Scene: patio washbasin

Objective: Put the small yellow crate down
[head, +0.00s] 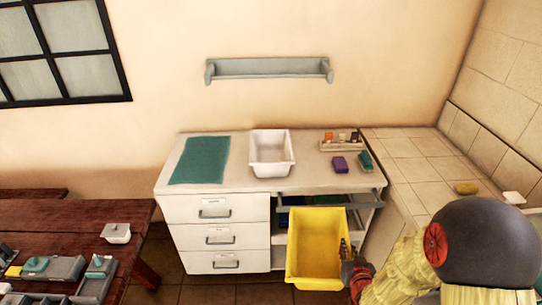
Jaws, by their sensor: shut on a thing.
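The small yellow crate (318,240) is in the head view at lower middle, in front of the white cabinet, with its open top facing up towards the camera. My gripper (345,250) is at its right side and shut on the right wall of the crate. The finger tips are partly hidden against the rim. I cannot tell whether the crate's bottom touches anything below.
The white cabinet has a counter (230,181) with a teal mat (200,160), a white basin (270,171), a small tray (341,148) and a purple block (340,164). An open shelf bay (278,248) is behind the crate. A wooden table (75,218) stands left.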

